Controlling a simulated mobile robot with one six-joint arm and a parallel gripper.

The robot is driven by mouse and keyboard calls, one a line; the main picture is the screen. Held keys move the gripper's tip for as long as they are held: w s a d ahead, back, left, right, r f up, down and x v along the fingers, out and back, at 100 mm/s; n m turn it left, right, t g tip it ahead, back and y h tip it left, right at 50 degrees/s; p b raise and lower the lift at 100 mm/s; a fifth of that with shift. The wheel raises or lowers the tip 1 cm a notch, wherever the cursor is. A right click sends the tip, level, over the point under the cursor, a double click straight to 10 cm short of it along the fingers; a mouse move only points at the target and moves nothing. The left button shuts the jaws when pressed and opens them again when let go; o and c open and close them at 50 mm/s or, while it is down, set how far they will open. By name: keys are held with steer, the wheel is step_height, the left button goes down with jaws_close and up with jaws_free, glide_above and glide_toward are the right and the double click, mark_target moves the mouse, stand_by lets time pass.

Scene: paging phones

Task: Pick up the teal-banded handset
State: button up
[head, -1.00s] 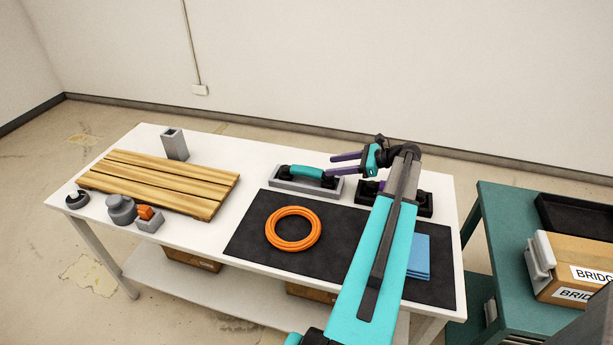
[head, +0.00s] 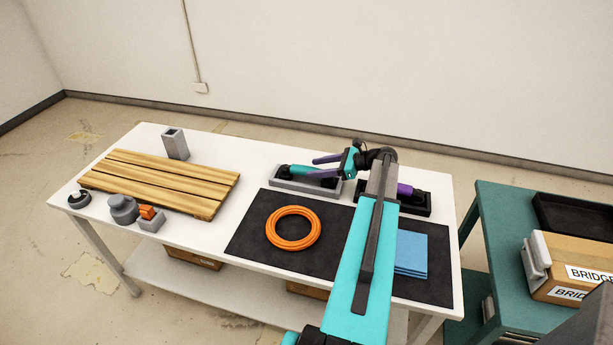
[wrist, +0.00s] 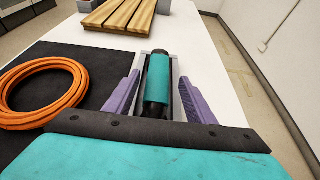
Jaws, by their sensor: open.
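The teal-banded handset (wrist: 158,80) is black with a wide teal band and lies in a grey cradle (head: 283,187) at the back of the white table. In the head view the handset (head: 300,170) is partly hidden by my gripper. My gripper (head: 318,167) is open, with its purple fingers pointing left over the cradle's right part. In the wrist view my gripper (wrist: 160,98) has one finger on each side of the handset, with gaps between. I cannot tell its exact height over the handset.
A second, black cradle (head: 424,210) holds a purple-banded handset (head: 404,189), partly behind my arm. An orange cable coil (head: 293,228) and blue cloth (head: 411,254) lie on a black mat (head: 250,225). Wooden slats (head: 160,182) lie left. A grey square holder (head: 175,144) stands behind them.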

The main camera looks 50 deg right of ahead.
mark_target(306, 168)
steer(key=shift+r+p+x, duration=0.2)
steer(key=shift+p+x, duration=0.85)
steer(key=shift+x, duration=0.9)
steer(key=shift+w+a+f, duration=0.3)
steer(key=shift+w+a, duration=0.15)
jaws_close()
steer(key=shift+r, duration=0.15)
steer(key=shift+r+b, duration=0.6)
steer(key=shift+r, duration=0.45)
steer(key=s+r+b, duration=0.2)
steer(key=s+b, duration=0.2)
steer(key=s, duration=1.2)
steer(key=shift+a+r+b, duration=0.35)
steer(key=shift+a, duration=0.05)
